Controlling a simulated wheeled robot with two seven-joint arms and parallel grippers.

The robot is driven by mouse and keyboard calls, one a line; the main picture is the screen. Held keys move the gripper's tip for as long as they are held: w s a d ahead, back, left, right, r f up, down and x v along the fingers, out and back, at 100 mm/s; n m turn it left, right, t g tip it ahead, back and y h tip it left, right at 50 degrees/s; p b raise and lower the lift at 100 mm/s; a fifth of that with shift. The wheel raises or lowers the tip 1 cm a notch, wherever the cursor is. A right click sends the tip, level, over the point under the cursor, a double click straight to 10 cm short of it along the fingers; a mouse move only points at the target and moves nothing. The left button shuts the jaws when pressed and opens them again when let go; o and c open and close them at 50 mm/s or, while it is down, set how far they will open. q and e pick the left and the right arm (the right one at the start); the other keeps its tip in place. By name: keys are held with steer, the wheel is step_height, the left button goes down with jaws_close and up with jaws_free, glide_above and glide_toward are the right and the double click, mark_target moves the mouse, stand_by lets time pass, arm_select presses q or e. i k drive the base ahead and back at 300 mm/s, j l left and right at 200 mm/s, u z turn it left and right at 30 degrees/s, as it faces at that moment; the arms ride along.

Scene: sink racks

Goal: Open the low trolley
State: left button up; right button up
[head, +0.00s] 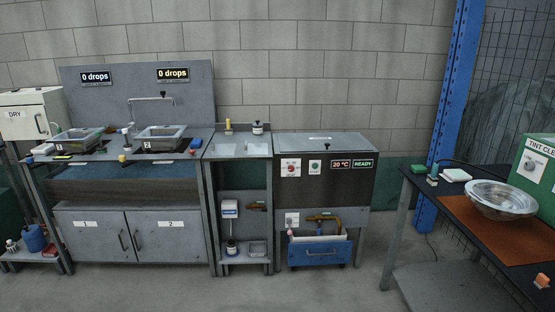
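The low trolley (319,255) is a small blue unit near the floor, under the dark tank (345,187) to the right of centre. A grey bar handle shows on its front, and it seems to stand on small casters. A pale top edge shows above the blue front. A brass-coloured tap or pipe (323,217) hangs just above it. I cannot tell how far out the trolley stands. Neither of my grippers is in view.
A narrow stand (240,150) and a two-basin sink unit with a closed cabinet (166,238) stand to the left. The floor (230,292) before the trolley is clear.

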mark_target(304, 247)
steer(key=i+j, duration=0.15)
steer(key=i, duration=0.8)
steer(key=i+j, duration=0.1)
steer(key=i, duration=0.9)
